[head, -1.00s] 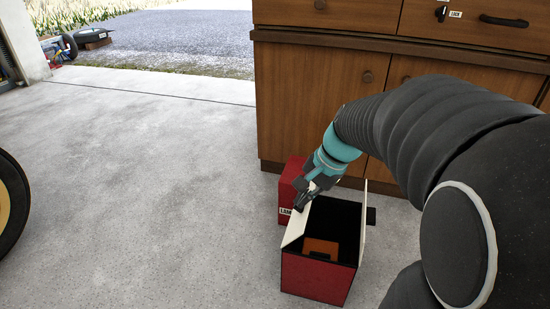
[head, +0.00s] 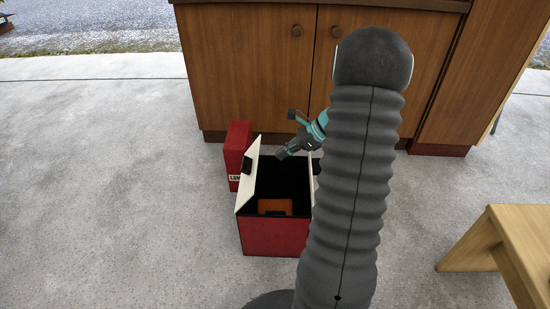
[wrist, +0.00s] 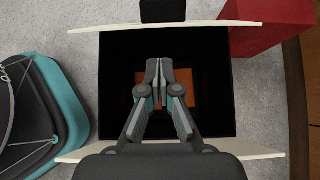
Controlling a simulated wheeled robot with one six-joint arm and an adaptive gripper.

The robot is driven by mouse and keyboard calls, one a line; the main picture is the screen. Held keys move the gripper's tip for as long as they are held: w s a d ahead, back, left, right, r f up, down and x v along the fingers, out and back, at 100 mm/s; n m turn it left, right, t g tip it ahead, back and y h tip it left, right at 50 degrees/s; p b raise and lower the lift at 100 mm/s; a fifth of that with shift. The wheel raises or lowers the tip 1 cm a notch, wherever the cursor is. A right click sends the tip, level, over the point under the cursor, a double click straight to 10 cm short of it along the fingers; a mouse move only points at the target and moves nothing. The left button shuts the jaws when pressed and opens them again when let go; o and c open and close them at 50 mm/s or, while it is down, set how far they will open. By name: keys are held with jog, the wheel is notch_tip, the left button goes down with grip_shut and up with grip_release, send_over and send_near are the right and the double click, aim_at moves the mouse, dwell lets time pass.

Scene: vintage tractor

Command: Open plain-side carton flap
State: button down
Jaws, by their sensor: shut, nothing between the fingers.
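The red carton (head: 275,238) stands on the floor with its black inside open to view. Its left white flap (head: 246,190) stands up and has a black tab (head: 247,165). This flap shows edge-on at the top of the wrist view (wrist: 205,27). The opposite flap (wrist: 250,150) shows as a pale strip at the bottom of the wrist view; my arm mostly hides it in the head view. My gripper (head: 281,155) is shut and empty, over the carton's opening between the flaps. In the wrist view its fingertips (wrist: 160,64) overlap an orange item (wrist: 186,88) inside.
A red box (head: 237,148) with a partly hidden white label stands behind the carton at left. A wooden cabinet (head: 250,70) is behind. A wooden stool or table (head: 510,235) is at right. The floor left of the carton is clear.

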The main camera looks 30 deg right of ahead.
aim_at(244, 169)
jog(key=b+x, duration=0.1)
jog(key=x, duration=0.7)
jog(key=shift+a+f, duration=0.25)
jog(key=shift+f, duration=0.05)
jog(key=shift+w+r, duration=0.15)
jog(key=shift+r, duration=0.05)
